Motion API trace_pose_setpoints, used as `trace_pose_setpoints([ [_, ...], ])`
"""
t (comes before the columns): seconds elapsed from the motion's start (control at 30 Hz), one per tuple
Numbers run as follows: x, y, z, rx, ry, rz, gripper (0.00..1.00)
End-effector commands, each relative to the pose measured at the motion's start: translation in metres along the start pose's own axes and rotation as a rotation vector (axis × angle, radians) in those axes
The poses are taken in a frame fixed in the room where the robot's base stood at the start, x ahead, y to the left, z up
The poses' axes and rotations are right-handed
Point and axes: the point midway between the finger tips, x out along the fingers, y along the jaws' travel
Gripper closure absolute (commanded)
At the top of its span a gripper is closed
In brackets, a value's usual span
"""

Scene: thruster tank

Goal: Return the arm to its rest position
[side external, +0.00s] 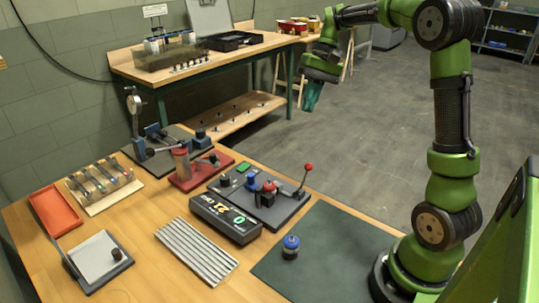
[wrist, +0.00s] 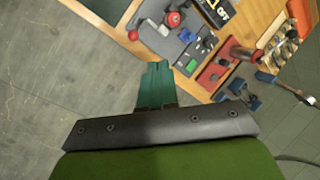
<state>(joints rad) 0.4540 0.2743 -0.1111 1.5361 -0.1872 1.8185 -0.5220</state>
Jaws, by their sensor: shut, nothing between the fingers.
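My arm is green with black joints and stands at the right of the side view. My gripper (side external: 311,104) hangs in the air beyond the far edge of the workbench, high above the grey floor and pointing down. Its teal fingers are together and hold nothing. In the wrist view my gripper (wrist: 157,68) shows as two teal fingers side by side, shut and empty. The fingers touch nothing in either view.
The wooden workbench (side external: 150,251) carries a dark mat (side external: 325,262) with a blue-topped knob (side external: 291,246), a control plate with a red-knobbed lever (side external: 306,172), a display box (side external: 225,217), a red clamp fixture (side external: 203,171) and an orange tray (side external: 55,210). A second bench (side external: 130,67) stands behind. Open floor (side external: 385,130) lies between.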

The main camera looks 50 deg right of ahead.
Motion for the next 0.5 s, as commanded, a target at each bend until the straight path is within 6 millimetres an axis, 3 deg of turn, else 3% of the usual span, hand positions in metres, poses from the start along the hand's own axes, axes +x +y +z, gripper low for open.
trace_pose_setpoints([
  [0.13,-0.0089,0.0009,-0.0007,0.001,0.000,0.000,1.00],
  [0.5,-0.0096,0.0014,-0.0011,0.009,0.002,0.001,1.00],
])
